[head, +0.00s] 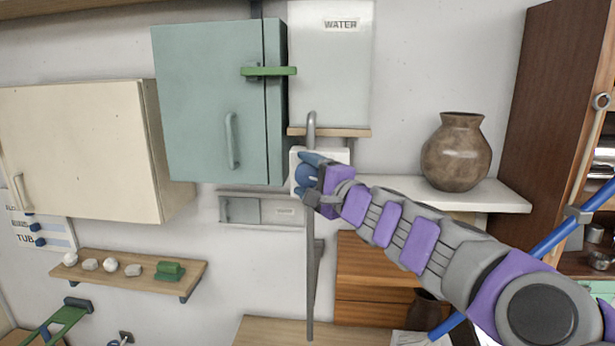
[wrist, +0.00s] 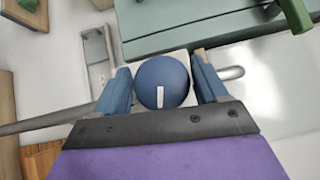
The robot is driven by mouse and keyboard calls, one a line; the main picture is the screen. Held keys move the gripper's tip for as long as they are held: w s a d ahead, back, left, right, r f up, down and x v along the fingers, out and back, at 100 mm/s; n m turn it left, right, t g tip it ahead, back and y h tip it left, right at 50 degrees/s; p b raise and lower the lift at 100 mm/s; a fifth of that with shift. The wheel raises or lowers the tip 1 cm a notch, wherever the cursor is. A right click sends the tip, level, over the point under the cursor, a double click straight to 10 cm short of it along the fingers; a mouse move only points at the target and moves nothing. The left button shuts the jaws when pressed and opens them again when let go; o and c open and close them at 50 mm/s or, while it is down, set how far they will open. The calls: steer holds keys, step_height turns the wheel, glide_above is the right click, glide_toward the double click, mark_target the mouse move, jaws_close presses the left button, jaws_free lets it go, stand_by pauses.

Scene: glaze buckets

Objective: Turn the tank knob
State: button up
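The tank knob (wrist: 162,84) is a round dark blue knob with a white mark, mounted on a white plate (head: 340,155) below the tank labelled WATER (head: 330,70). In the head view it is mostly hidden behind my gripper (head: 312,176). In the wrist view my gripper (wrist: 164,86) has its two blue fingers apart, one on each side of the knob. I cannot tell whether either finger touches it. The white mark points toward the gripper's palm.
A teal cabinet (head: 205,110) with a green latch (head: 268,71) stands close at the left. A grey pipe (head: 311,270) runs down below the knob. A brown vase (head: 456,152) stands on a white shelf (head: 500,196) at the right.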

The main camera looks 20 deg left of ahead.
steer(key=c, duration=0.7)
steer(key=shift+p, duration=0.4)
steer(key=shift+c, duration=0.2)
steer(key=shift+f+n+g, duration=0.1)
steer(key=shift+n+g, duration=0.2)
steer(key=o, duration=0.8)
steer(key=shift+o, duration=1)
steer(key=shift+a+h, duration=0.1)
steer(key=shift+h, duration=0.2)
steer(key=shift+s+d, duration=0.2)
steer(key=shift+d, duration=0.3)
steer(key=b+v, duration=0.2)
steer(key=v, duration=1.4)
steer(key=shift+f, duration=0.15)
